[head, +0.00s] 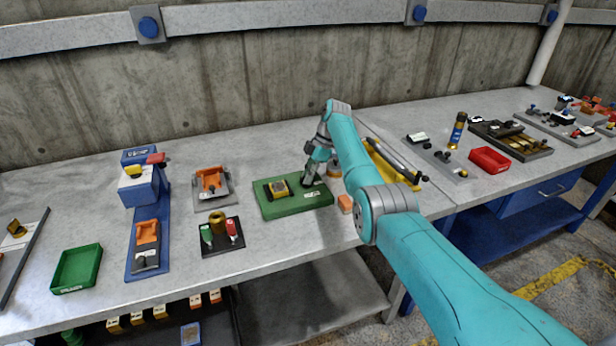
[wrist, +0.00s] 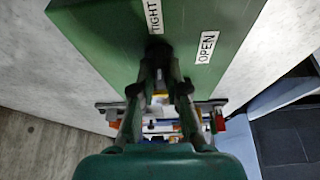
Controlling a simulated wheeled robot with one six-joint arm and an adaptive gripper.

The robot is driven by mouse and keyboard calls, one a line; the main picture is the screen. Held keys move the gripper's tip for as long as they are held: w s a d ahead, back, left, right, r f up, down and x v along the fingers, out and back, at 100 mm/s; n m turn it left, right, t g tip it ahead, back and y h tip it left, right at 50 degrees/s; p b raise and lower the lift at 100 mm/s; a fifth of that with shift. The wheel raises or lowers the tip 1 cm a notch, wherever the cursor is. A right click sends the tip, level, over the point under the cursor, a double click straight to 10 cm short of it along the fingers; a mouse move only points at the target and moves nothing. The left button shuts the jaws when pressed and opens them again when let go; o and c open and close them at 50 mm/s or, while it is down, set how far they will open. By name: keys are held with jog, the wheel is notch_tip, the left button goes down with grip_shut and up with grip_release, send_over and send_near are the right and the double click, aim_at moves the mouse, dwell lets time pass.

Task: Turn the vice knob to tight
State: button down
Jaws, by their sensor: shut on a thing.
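My gripper (head: 308,179) reaches down onto the block's right part. In the wrist view, the block (wrist: 95,30) fills the top, with a TIGHT label (wrist: 154,15) and an OPEN label (wrist: 207,46). The dark knob (wrist: 158,46) sits just below TIGHT. My gripper (wrist: 160,62) is shut on the knob, its fingers on either side. The fingers partly hide the knob, so its pointer direction cannot be told.
A small orange block (head: 345,204) lies right of the vice block. A yellow tray (head: 392,165) stands behind my arm. A black tray with green and red items (head: 221,236) is at left. The bench's front is mostly clear.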

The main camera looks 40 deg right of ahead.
jog(key=shift+n, duration=0.4)
dwell(0.3)
jog(key=c, duration=1.2)
grip_release()
jog(key=v, duration=1.2)
jog(key=shift+w, duration=0.2)
